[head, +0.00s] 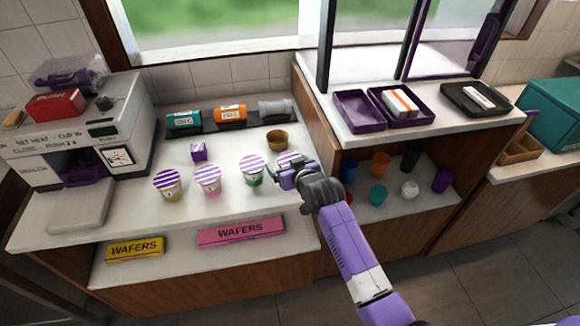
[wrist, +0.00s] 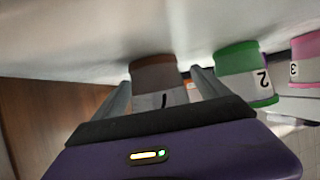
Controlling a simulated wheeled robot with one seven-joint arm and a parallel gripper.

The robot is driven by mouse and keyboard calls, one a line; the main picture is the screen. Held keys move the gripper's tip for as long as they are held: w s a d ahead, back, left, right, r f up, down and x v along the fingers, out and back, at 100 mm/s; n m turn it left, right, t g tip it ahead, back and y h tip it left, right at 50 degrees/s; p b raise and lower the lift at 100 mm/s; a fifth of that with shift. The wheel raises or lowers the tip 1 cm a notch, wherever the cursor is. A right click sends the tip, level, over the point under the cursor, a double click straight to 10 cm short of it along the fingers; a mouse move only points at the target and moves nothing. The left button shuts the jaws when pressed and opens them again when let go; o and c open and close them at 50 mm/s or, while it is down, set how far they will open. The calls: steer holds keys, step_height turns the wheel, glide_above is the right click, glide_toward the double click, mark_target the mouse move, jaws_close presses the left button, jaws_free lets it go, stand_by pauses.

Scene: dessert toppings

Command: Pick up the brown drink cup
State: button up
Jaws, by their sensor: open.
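The brown drink cup (wrist: 155,72) has a brown band and a white label with a "1". In the wrist view it stands between the two fingers of my open gripper (wrist: 163,90); I cannot tell whether they touch it. In the head view, my gripper (head: 283,175) covers most of this cup, and only its purple-striped lid (head: 287,157) shows. A green cup (wrist: 238,75) labelled "2" stands close beside one finger; it also shows in the head view (head: 252,174). A pink cup (head: 208,182) and a yellow cup (head: 168,188) stand further left.
A brown bowl (head: 277,141) stands just behind the cups, and a small purple box (head: 198,152) is further left. A wooden side panel (head: 313,110) rises to the right of my gripper. Wafer boxes (head: 240,232) lie on the shelf below.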

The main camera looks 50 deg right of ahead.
steer(key=c, duration=1.6)
steer(key=shift+r, duration=0.15)
step_height(320, 180, up, 20)
steer(key=shift+f+b, duration=0.1)
steer(key=shift+b, duration=0.5)
steer(key=shift+s, duration=0.1)
